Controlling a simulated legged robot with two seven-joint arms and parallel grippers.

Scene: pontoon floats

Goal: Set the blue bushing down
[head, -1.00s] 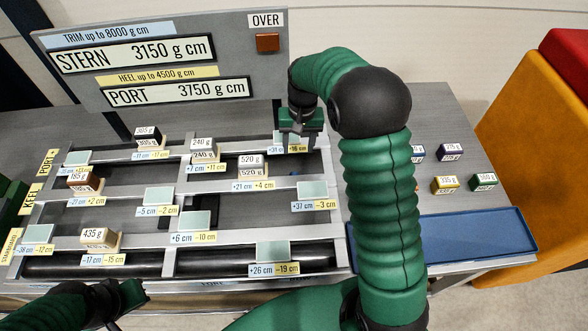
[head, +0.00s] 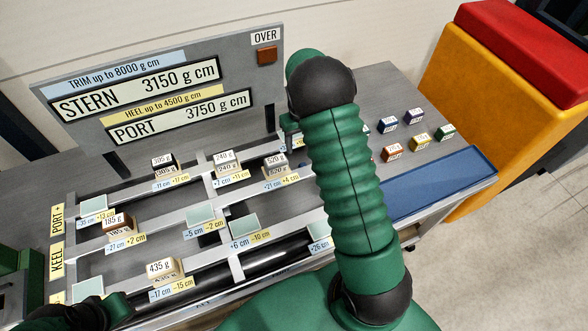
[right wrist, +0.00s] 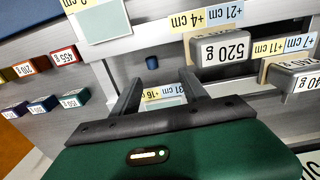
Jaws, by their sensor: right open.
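The blue bushing (right wrist: 152,62) is a small dark blue cylinder, seen in the right wrist view on the grey rig just beyond my fingertips. My right gripper (right wrist: 160,82) is open with nothing between its fingers, and the bushing is apart from them. A pale pad with a +16 cm label lies below the fingers.
A 520 g block (right wrist: 222,50) stands close to the right gripper. Several other weight blocks and pale pads sit on the slatted frame. Coloured small blocks (head: 392,152) and a blue tray (head: 440,185) lie right.

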